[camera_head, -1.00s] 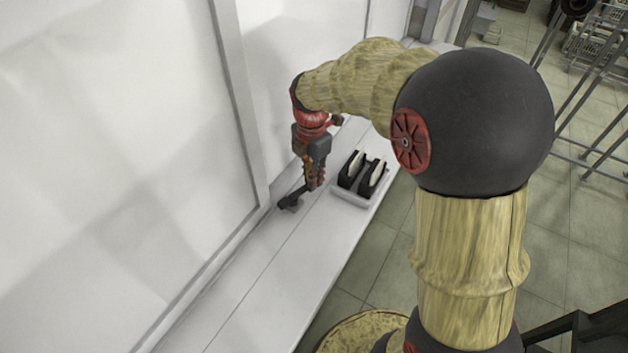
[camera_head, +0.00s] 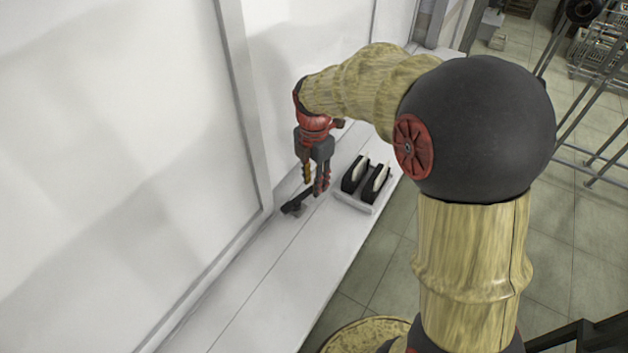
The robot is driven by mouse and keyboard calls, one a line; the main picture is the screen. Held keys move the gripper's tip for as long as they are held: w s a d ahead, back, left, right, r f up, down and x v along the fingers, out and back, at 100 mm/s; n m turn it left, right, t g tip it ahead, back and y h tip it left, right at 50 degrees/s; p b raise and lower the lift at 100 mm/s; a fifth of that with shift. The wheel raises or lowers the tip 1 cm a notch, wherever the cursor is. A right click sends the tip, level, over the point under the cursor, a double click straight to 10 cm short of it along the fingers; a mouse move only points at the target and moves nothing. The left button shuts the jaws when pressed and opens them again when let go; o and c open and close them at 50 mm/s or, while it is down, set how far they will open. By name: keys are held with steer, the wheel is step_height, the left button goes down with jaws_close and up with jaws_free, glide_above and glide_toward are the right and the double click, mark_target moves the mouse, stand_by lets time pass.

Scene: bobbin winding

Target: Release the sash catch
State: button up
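The sash catch (camera_head: 292,208) is a small black fitting with a short lever, on the white sill by the foot of the grey window upright. Its lever points up and right in the picture, toward my gripper. My gripper (camera_head: 315,187) points down over the lever's end, with its two fingers spread apart. The fingers stand close around or just above the lever; I cannot tell whether they touch it. Nothing shows held between them.
A pale tray (camera_head: 352,201) holding two black items with white tops sits on the sill just right of my gripper. White window panes (camera_head: 110,170) rise close on the left. The sill (camera_head: 265,300) is clear toward the front.

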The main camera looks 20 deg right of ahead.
stand_by(0.3)
step_height(320, 180, up, 12)
stand_by(0.5)
stand_by(0.4)
